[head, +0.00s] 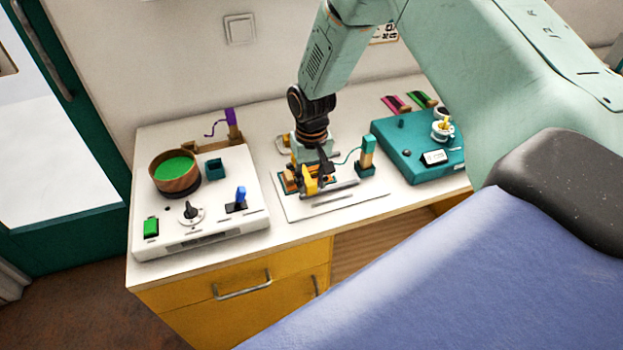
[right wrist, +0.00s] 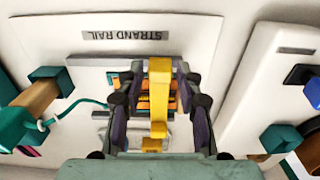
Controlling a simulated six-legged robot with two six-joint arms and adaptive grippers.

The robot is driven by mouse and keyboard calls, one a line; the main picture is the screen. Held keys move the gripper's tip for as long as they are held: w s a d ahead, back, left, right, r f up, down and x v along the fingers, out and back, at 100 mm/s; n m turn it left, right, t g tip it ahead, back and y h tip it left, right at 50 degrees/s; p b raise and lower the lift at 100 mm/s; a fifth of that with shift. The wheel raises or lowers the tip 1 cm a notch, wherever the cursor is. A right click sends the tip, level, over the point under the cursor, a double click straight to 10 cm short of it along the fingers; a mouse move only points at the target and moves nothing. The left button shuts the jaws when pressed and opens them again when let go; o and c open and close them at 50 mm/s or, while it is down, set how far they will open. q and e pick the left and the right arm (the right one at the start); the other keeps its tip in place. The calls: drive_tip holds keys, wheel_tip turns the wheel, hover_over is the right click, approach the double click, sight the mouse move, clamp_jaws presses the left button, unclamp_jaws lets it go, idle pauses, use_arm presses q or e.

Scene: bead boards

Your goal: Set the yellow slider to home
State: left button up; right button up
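The yellow slider (head: 309,186) stands on the white strand rail board (head: 350,201) in the middle of the table. My right gripper (head: 313,174) is lowered over it from above. In the right wrist view the slider (right wrist: 159,92) lies between the two dark fingers of my right gripper (right wrist: 159,75). Gaps show on both sides of the slider, so the fingers look open around it. The rail and its orange strips are partly hidden by the fingers. No home mark can be read. My left gripper is not in view.
A teal-topped post (head: 367,158) with a cord stands right of the rail. A teal box (head: 395,150) stands at the right. The table's front strip is clear.

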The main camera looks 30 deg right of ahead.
drive_tip(key=shift+w+f, duration=0.1)
drive_tip(key=shift+w, duration=0.1)
drive_tip(key=shift+c, duration=1.4)
clamp_jaws()
drive_tip(key=shift+d, duration=0.15)
drive_tip(key=shift+s+d+p, duration=0.15)
drive_tip(key=shift+d+p, duration=0.15)
drive_tip(key=shift+d, duration=0.05)
drive_tip(key=d+p, duration=0.1)
drive_tip(key=d, duration=0.1)
drive_tip(key=s+d+p, duration=0.1)
drive_tip(key=d, duration=0.2)
drive_tip(key=s+d+p, duration=0.1)
drive_tip(key=d, duration=0.2)
drive_tip(key=shift+d, duration=0.2)
drive_tip(key=shift+d+p, duration=0.35)
drive_tip(key=shift+d, duration=0.1)
drive_tip(key=shift+a, duration=0.2)
drive_tip(key=shift+d, duration=0.1)
